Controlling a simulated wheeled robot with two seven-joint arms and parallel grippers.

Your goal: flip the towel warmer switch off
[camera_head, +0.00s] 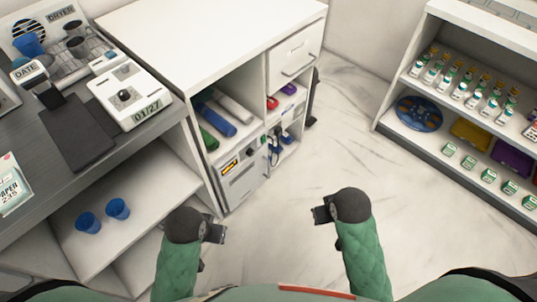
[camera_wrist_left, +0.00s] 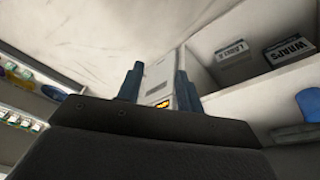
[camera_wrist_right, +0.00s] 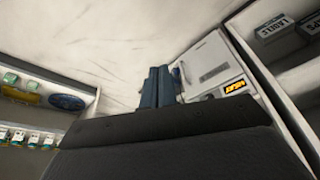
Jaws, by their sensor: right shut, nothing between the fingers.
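The towel warmer (camera_head: 241,180) is a white box with a lit orange display, low in the cabinet's bottom compartment. It also shows in the left wrist view (camera_wrist_left: 158,80), between the fingers, and in the right wrist view (camera_wrist_right: 207,62), with its door handle and orange display. I cannot make out its switch clearly. My left gripper (camera_head: 217,233) is open and empty, in front of the warmer and apart from it. My right gripper (camera_head: 321,212) is shut and empty, to the right of the warmer over the floor.
The white cabinet (camera_head: 205,35) holds rolled towels (camera_head: 222,113) above the warmer. A grey counter with a label device (camera_head: 128,95) is at left, with blue cups (camera_head: 118,208) on a shelf below. A shelf of bottles (camera_head: 465,90) stands right. The marble floor (camera_head: 345,130) between is clear.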

